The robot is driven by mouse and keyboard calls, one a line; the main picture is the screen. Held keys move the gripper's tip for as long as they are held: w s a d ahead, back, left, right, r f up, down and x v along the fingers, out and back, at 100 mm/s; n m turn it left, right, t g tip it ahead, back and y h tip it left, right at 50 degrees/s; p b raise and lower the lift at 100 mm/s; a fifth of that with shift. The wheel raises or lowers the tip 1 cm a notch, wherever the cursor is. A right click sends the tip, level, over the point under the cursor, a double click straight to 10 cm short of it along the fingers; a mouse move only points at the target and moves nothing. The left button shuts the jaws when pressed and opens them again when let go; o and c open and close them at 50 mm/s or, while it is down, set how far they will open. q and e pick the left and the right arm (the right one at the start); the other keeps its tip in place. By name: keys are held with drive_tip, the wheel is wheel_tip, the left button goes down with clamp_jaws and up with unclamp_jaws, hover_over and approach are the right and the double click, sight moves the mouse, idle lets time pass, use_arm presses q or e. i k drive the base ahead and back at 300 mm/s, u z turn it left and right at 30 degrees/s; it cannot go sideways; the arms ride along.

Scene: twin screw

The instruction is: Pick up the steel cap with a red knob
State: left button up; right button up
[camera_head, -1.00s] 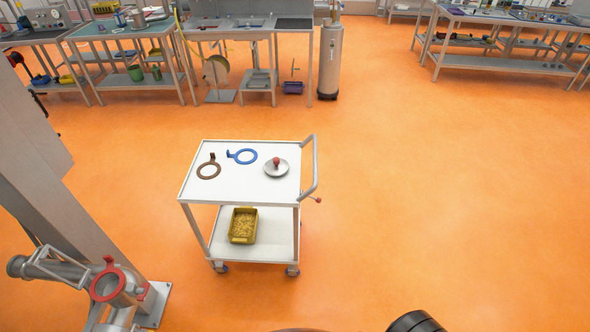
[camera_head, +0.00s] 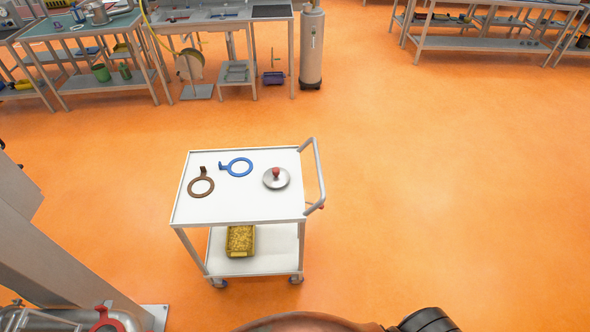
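The steel cap with a red knob (camera_head: 276,178) is a round, shallow metal disc with a red ball on top. It lies knob up on the right part of the white cart's top shelf (camera_head: 238,207), near the push handle. Nothing touches it. Neither of my grippers shows in the head view. Only a dark, rounded part that looks like mine shows at the bottom edge, well short of the cart.
A brown ring (camera_head: 201,187) and a blue ring (camera_head: 238,167) lie left of the cap. A yellow bin (camera_head: 241,240) sits on the lower shelf. The cart handle (camera_head: 318,176) rises at right. Steel piping (camera_head: 75,319) stands lower left. Orange floor is clear on the right.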

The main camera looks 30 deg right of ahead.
sight(275, 177)
drive_tip(key=z, duration=0.55)
drive_tip(key=i, duration=0.4)
drive_tip(key=z, duration=2.1)
